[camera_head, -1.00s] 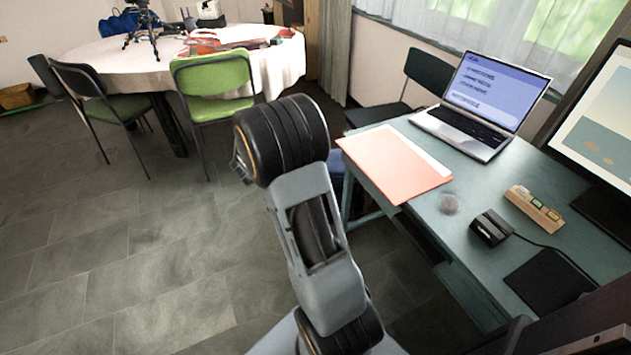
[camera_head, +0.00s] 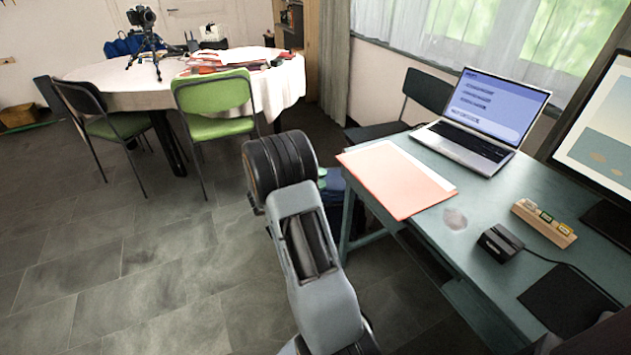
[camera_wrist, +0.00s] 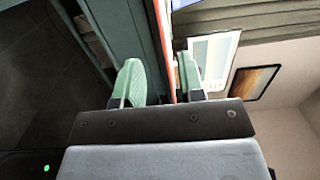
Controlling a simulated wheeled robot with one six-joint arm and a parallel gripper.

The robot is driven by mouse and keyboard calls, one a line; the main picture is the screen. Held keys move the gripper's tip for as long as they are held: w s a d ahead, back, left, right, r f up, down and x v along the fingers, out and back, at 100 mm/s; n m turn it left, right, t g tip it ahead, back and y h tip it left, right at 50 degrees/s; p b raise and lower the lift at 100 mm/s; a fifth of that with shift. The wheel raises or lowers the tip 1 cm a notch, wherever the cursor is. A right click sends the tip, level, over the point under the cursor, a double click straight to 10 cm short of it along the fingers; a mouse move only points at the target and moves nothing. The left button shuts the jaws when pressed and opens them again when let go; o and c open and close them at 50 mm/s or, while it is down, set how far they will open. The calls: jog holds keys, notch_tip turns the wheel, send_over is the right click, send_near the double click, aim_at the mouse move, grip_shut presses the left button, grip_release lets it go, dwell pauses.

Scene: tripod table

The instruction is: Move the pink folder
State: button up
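The pink folder (camera_head: 400,180) lies flat on the teal desk (camera_head: 470,225), near its left side, with a corner past the desk's edge. In the wrist view, the folder (camera_wrist: 161,30) shows nearly edge-on as a thin reddish strip. My gripper (camera_wrist: 160,78) has two green fingertips apart, with the strip's near end in line with the gap between them. I cannot tell how deep the folder sits in the gap. In the head view my gripper is hidden behind my arm. The tripod (camera_head: 150,52) with a black camera stands on the round table (camera_head: 125,92).
On the desk are an open laptop (camera_head: 480,120), a black box (camera_head: 500,243), a wooden block holder (camera_head: 544,222) and a monitor (camera_head: 600,140). A dark chair (camera_head: 425,98) stands behind the desk. A green chair (camera_head: 215,100) stands by the round table. Floor at left is clear.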

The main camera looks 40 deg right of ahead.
aim_at(353, 166)
jog(key=x, duration=1.2)
jog(key=shift+s+d+b, duration=0.1)
jog(key=shift+d+b, duration=0.15)
jog(key=shift+b, duration=0.1)
jog(key=shift+c, duration=0.3)
grip_shut()
